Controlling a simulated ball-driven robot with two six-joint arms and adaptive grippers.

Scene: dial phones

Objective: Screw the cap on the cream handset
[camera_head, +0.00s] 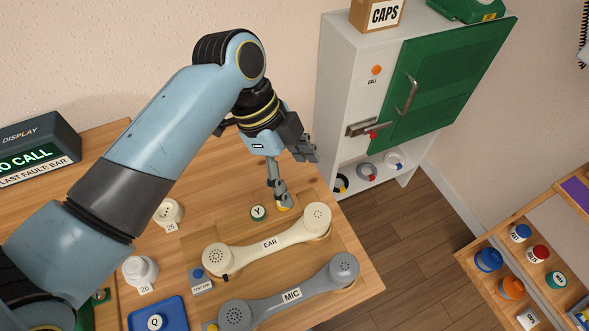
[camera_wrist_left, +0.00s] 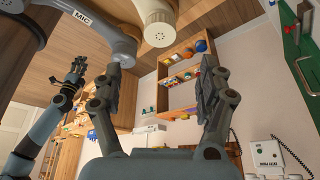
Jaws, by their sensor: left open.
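The cream handset (camera_head: 268,246), labelled EAR, lies on the wooden table with a perforated round piece at each end. One end of it (camera_wrist_left: 158,30) shows at the top of the left wrist view. My left gripper (camera_head: 298,181) is open and empty, above and behind the handset's right end, apart from it. Its two spread fingers also show in the wrist view (camera_wrist_left: 160,68). Two white round pieces, tagged 25 (camera_head: 168,213) and 26 (camera_head: 139,270), stand to the left; I cannot tell whether either is the cap. My right gripper (camera_wrist_left: 76,72) shows small in the wrist view.
A grey handset (camera_head: 292,296) labelled MIC lies in front of the cream one. A blue tray (camera_head: 172,314) holds a Q disc.

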